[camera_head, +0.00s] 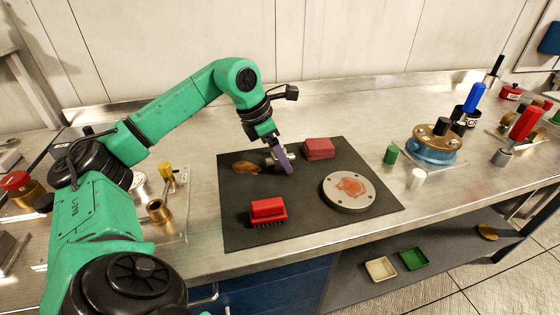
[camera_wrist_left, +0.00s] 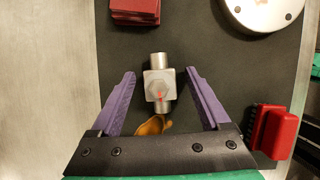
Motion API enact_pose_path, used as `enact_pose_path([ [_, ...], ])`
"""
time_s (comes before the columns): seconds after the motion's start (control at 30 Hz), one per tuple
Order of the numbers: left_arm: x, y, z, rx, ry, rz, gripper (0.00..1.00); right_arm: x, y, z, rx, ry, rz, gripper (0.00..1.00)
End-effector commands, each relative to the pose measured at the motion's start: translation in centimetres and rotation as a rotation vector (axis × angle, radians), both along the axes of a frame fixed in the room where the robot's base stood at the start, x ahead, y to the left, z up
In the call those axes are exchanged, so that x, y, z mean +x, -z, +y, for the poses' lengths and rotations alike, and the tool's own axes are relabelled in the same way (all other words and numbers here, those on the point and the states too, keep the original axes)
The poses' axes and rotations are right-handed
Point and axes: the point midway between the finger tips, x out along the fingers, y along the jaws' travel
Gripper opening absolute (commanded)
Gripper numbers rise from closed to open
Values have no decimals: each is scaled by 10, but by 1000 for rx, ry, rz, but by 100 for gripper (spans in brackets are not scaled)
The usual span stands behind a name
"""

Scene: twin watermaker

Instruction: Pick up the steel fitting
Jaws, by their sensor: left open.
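The steel fitting (camera_wrist_left: 158,84) is a grey metal block with a round stub at each end, and it lies on the dark mat (camera_head: 239,218). In the head view the fitting (camera_head: 270,160) is partly hidden behind my left gripper (camera_head: 280,158). In the left wrist view my left gripper (camera_wrist_left: 161,90) is open, with one purple finger on each side of the fitting and a visible gap to each. A small reddish mark shows on the fitting. My right gripper is not in view.
On the mat lie a red brush (camera_head: 268,210), a red block stack (camera_head: 319,148), a round steel flange (camera_head: 349,191) and a brown leaf-shaped piece (camera_head: 245,167). Green (camera_head: 391,154) and white (camera_head: 416,178) cylinders stand right of the mat, near a blue-based device (camera_head: 436,148).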

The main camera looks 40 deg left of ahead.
Motion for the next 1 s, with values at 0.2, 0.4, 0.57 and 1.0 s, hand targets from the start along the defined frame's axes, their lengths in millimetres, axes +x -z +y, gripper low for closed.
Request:
enact_pose_path([
  [0.2,0,0,0,0,0,-1,69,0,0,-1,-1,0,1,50],
  [0.4,0,0,0,0,0,-1,0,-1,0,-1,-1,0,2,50],
  [0.57,1,-1,0,0,-1,-4,0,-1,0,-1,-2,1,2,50],
  [1.0,2,-46,-1,-4,1,-10,0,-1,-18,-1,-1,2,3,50],
])
